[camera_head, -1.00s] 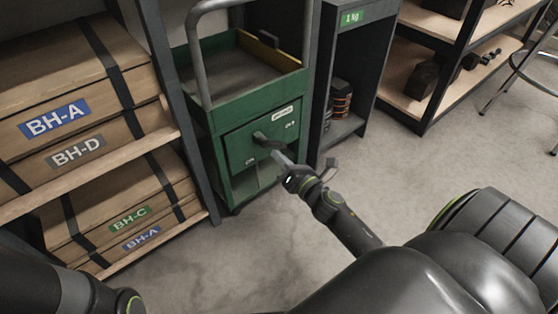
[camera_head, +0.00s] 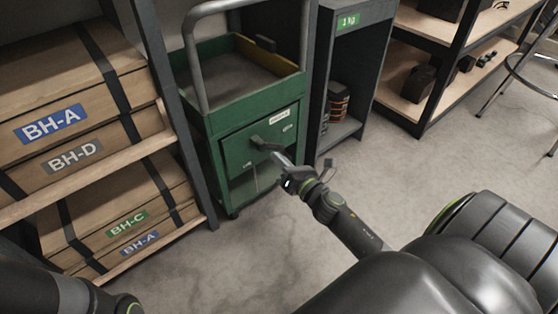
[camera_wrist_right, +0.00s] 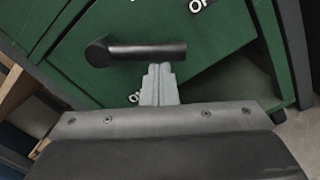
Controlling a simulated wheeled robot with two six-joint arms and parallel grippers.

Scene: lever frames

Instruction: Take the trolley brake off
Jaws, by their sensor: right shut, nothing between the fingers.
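The green trolley (camera_head: 212,122) stands between the wooden-box shelf and a dark cabinet. Its front panel (camera_head: 236,155) carries a black brake lever (camera_head: 262,145), which also shows in the wrist view (camera_wrist_right: 140,51). The lever points right from its pivot, near level in the wrist view. My right gripper (camera_head: 275,155) is shut and empty. In the wrist view its fingertips (camera_wrist_right: 159,72) are just below the lever's free half; I cannot tell whether they touch it. My left gripper is out of view.
A shelf with strapped wooden boxes (camera_head: 80,90) stands close on the trolley's left. A dark cabinet (camera_head: 345,75) labelled "1 kg" stands on its right. Another shelf (camera_head: 398,85) and a stool (camera_head: 515,65) are farther right. The concrete floor (camera_head: 425,165) in front is clear.

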